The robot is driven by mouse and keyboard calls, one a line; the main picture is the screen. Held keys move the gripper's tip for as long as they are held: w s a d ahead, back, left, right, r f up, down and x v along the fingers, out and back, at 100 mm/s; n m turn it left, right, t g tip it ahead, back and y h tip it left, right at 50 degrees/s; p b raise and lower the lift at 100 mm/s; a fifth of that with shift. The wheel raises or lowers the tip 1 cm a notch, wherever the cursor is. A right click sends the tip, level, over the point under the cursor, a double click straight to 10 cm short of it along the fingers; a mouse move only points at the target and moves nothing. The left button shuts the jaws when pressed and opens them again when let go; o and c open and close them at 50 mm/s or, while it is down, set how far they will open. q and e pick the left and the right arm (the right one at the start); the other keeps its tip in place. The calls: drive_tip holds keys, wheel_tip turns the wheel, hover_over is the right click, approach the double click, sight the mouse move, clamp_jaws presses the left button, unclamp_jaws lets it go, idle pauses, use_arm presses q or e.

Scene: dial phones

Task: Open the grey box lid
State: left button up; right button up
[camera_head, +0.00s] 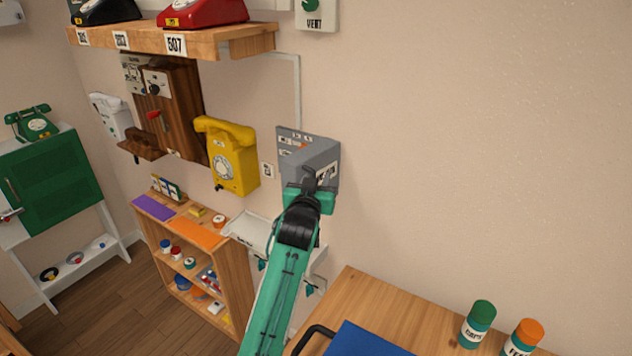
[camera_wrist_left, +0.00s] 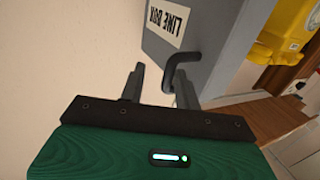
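The grey box (camera_head: 322,153) is on the wall to the right of the yellow phone. In the left wrist view its grey front (camera_wrist_left: 205,30) has a white "LINE BOX" label and a black bent handle (camera_wrist_left: 181,66). My left gripper (camera_head: 312,180) is in front of the box and partly covers its lower part. In the left wrist view its two dark fingers (camera_wrist_left: 162,88) are apart. The handle's lower end shows between them, closer to the right finger; I cannot tell whether they touch. How far the lid stands open is unclear. My right gripper is out of view.
The yellow phone (camera_head: 228,155) hangs left of the box. A wooden shelf (camera_head: 165,38) with phones is above left. A small shelf unit (camera_head: 240,272) stands below. A wooden table (camera_head: 400,312) with two jars is at lower right. The wall right of the box is bare.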

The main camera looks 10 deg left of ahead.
use_arm(q)
drive_tip(key=s+b, duration=0.4)
drive_tip(key=s, duration=1)
drive_tip(key=shift+w, duration=0.1)
